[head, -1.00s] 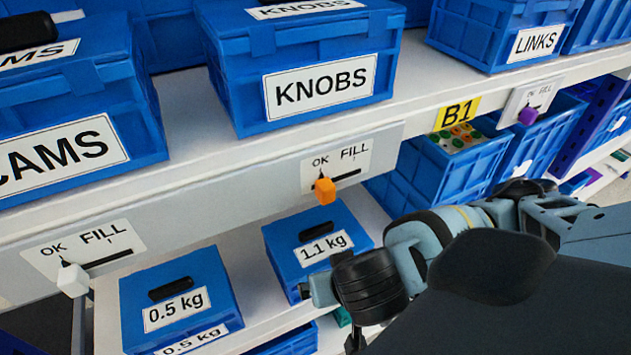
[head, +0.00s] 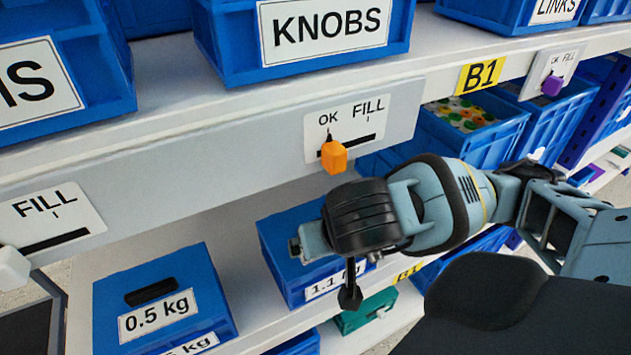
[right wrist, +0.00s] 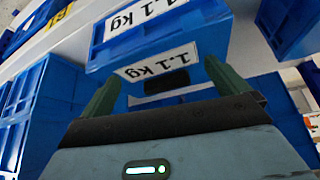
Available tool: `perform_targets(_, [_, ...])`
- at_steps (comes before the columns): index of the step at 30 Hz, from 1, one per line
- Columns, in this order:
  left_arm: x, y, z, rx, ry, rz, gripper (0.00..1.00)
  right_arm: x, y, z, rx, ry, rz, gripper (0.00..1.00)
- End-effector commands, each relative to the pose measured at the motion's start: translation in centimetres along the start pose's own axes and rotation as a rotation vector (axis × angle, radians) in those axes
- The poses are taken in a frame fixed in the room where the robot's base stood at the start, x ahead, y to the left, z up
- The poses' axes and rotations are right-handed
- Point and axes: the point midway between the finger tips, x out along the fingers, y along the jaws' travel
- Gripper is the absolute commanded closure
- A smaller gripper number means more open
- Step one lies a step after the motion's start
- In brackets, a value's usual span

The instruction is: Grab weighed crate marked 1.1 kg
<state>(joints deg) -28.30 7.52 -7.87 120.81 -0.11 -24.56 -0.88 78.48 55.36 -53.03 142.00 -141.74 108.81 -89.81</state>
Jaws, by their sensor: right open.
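The blue crate marked 1.1 kg (head: 282,240) stands on the lower shelf, right of the 0.5 kg crate. My right gripper (head: 345,280) is over its right front side and hides part of its top and label. In the right wrist view the open fingers (right wrist: 160,72) point at the crate (right wrist: 213,30), with its labels and dark handle slot (right wrist: 167,81) between or beyond them. I cannot tell whether they touch it. My left gripper is not in view.
A blue 0.5 kg crate (head: 190,280) stands to the left. Above, the shelf edge carries an orange knob (head: 334,157) on an OK/FILL slot, close above my right wrist. A green bin (head: 365,311) sits below right.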

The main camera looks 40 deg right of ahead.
Motion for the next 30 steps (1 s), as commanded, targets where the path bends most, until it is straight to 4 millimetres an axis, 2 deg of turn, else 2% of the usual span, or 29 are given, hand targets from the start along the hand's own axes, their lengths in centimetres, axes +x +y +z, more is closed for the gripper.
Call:
perform_targets(8, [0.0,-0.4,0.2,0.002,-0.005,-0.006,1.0,0.2,0.0,-0.5,0.0,0.001,-0.001,0.01])
perform_targets(19, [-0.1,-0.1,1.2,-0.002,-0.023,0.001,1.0,2.7,0.0,-4.7,0.003,-0.001,0.0,0.01])
perform_targets(23, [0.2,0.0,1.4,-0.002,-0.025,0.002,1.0,3.6,0.0,-4.4,-0.001,-0.001,-0.001,0.01])
perform_targets(30, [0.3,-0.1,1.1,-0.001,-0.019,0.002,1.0,3.7,0.0,-4.5,-0.001,0.001,-0.002,0.01])
